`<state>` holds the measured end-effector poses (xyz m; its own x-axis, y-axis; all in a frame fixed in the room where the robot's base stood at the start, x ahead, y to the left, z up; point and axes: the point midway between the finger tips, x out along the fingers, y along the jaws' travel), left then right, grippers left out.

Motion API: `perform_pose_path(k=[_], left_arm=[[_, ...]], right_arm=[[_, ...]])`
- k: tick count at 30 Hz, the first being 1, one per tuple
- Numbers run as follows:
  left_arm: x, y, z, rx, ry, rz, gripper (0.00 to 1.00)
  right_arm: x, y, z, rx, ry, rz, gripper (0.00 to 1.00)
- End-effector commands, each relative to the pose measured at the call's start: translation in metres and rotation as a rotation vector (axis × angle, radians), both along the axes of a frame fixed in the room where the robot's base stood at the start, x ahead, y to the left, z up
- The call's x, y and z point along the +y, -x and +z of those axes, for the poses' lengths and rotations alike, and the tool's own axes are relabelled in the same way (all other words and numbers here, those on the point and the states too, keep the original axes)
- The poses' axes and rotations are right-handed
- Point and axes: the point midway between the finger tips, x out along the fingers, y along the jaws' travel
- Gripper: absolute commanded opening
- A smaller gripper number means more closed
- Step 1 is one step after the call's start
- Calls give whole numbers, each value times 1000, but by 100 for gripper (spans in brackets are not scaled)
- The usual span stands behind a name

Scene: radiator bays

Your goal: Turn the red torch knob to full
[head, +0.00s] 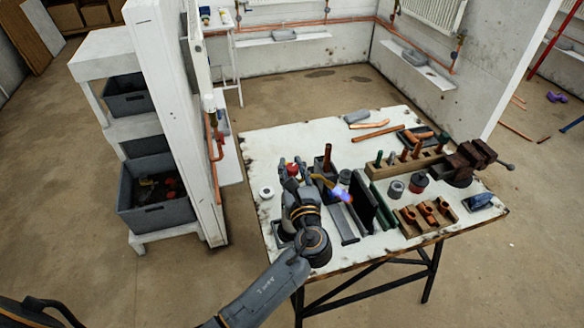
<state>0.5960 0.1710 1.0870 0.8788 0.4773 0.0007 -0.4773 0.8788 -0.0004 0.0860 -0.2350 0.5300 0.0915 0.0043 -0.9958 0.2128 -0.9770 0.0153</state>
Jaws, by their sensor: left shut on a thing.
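The torch's red knob (292,170) shows at the left part of the work table, between the fingers of my left gripper (291,166). My left gripper appears shut on the knob; its fingers and wrist hide most of the torch body. The torch's yellowish neck (323,180) points right and down, with a blue-violet flame (344,195) at its tip. The knob's turn position is too small to read. My right gripper is not in view.
The white table (262,150) also bears a copper tube standing upright (327,157), a dark upright divider (362,205), a wooden rack (392,168), a fitting block (425,215) and a vice (470,158). A white partition (170,110) and shelf with grey bins (155,215) stand left.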

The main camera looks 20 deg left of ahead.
Motion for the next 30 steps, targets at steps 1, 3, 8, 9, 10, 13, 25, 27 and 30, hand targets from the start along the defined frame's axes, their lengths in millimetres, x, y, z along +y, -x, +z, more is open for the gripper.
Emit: perform_pose_path(k=[1,3,8,9,10,13,25,27,30], left_arm=[[0,0,-1,2,0,8,0],[0,0,-1,3,-1,16,0],[0,0,-1,2,0,22,0],[0,0,-1,2,0,22,0],[0,0,-1,2,0,22,0],[0,0,-1,2,0,22,0],[0,0,-1,1,0,21,53],[0,0,-1,1,0,21,53],[-1,2,-1,2,0,20,53]], right_arm=[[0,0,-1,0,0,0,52],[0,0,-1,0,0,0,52],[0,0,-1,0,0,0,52],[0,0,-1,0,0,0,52],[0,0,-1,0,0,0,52],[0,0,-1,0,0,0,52],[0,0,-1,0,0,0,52],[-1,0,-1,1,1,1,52],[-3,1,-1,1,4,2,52]])
